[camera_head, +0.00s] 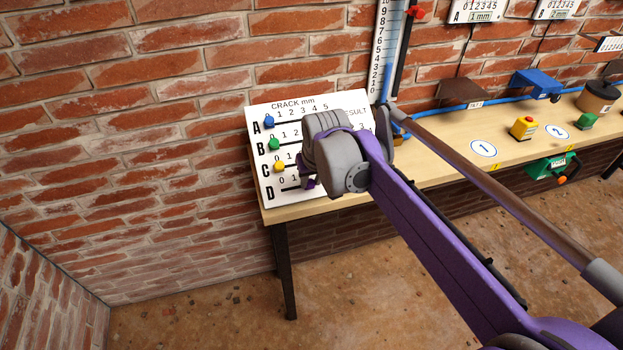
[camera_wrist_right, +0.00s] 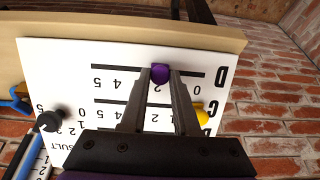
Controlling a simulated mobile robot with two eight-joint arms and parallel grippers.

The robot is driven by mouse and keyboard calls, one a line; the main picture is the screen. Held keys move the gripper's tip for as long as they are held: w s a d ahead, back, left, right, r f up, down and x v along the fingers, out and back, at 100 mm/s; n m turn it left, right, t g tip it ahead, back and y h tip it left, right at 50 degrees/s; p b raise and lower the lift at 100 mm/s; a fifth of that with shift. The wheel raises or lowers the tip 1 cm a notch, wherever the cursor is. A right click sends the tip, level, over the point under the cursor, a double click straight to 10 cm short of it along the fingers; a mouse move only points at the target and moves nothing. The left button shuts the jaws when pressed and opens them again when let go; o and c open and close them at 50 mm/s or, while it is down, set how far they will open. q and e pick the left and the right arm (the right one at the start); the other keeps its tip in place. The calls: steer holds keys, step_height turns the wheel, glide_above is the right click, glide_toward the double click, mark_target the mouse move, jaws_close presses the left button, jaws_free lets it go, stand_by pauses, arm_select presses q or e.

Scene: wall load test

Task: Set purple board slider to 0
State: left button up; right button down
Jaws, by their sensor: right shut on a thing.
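The white board (camera_head: 258,115) with slider rows A to D leans at the left end of the table. In the wrist view the board (camera_wrist_right: 60,65) appears upside down. The purple slider knob (camera_wrist_right: 160,72) sits on the slot of row D, close to the printed 2. My right gripper (camera_wrist_right: 161,80) is shut on this knob, a finger on each side. The fingers cover part of the number row. My left gripper is not in view.
Blue (camera_head: 269,121), green (camera_head: 274,144) and yellow (camera_head: 279,166) knobs sit at the left ends of rows A, B and C. The yellow knob is close to my fingers. The table (camera_head: 440,168) continues right, with a yellow-and-red button box (camera_head: 522,128).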

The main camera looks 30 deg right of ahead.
mark_target(283, 194)
steer(key=a, duration=0.2)
steer(key=w+a+p, duration=0.1)
steer(key=a, duration=0.3)
steer(key=shift+w+a, duration=0.3)
steer(key=c, duration=0.6)
jaws_free()
steer(key=shift+a, duration=0.1)
steer(key=shift+c, duration=0.2)
steer(key=shift+r, duration=0.1)
steer(key=d+p+v, duration=0.1)
steer(key=v, duration=0.9)
steer(key=shift+s+a+r+p, duration=0.25)
steer(key=shift+a+p, duration=0.15)
steer(key=shift+a, duration=0.05)
